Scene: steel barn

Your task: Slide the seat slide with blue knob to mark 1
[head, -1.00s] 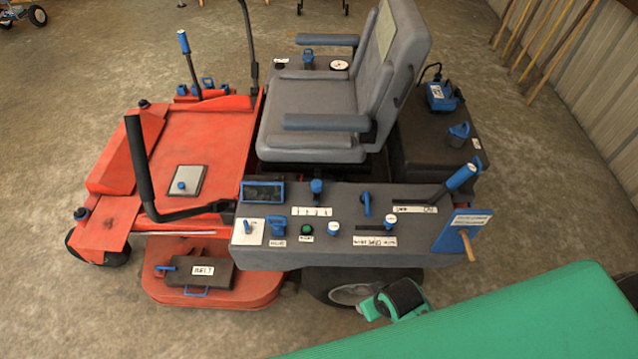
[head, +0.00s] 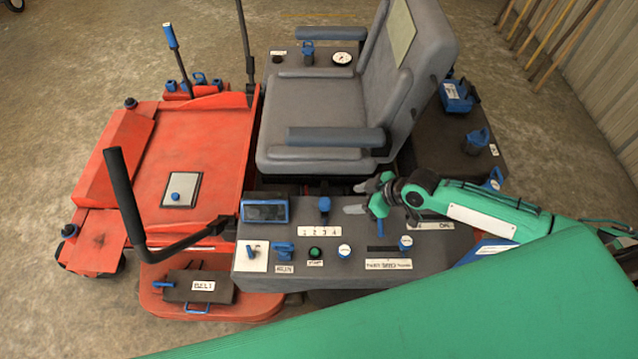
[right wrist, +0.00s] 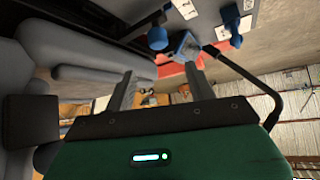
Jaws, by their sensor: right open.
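The seat slide's blue knob (head: 324,205) stands on the dark side console (head: 350,270), behind a white strip marked 1 2 3 4 (head: 319,231). It looks nearest mark 3, though the exact reading is hard to tell. My right gripper (head: 353,198) is open and empty, just right of the knob, with its fingers pointing left towards it. In the right wrist view a blue knob (right wrist: 157,37), probably the same one, shows beyond the two open fingers (right wrist: 160,76), apart from them. My left gripper is out of view.
A display (head: 264,211) sits left of the knob; a second slider knob (head: 406,242) is in front right.

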